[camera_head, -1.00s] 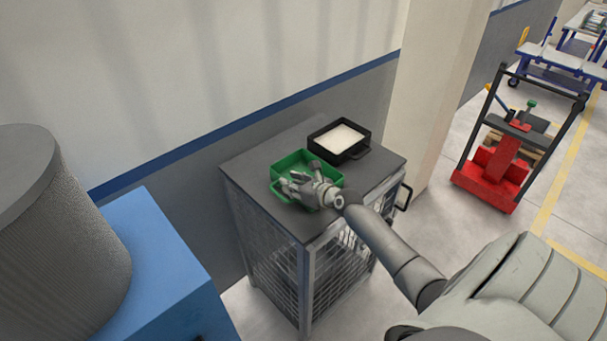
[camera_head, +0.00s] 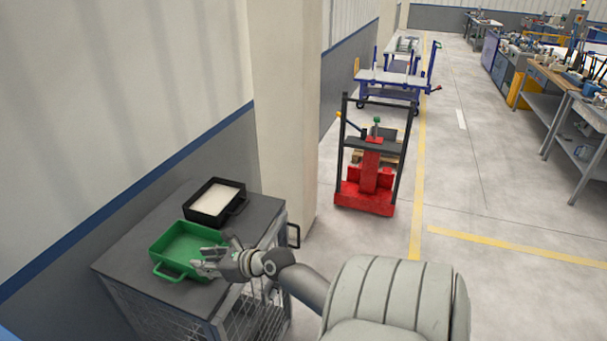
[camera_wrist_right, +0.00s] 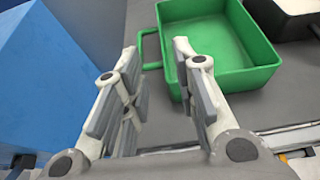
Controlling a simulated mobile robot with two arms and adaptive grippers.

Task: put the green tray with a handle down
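The green tray (camera_head: 180,252) sits level on the dark top of a wire-sided cabinet (camera_head: 128,262). Its handle (camera_head: 168,273) sticks out at the near left side. The tray also shows in the right wrist view (camera_wrist_right: 225,73), with its handle (camera_wrist_right: 147,50) at the left. My right gripper (camera_head: 205,263) is at the tray's near right side in the head view. In the right wrist view my right gripper (camera_wrist_right: 157,58) has its fingers spread, with nothing between them. One finger overlaps the tray's edge in that view; contact cannot be told. My left gripper is not in view.
A black tray with white contents (camera_head: 214,202) stands behind the green one. A pillar (camera_head: 287,120) and wall stand close behind the cabinet. A red lift truck (camera_head: 370,180) stands on the floor beyond. A blue block (camera_wrist_right: 50,85) is at the left in the wrist view.

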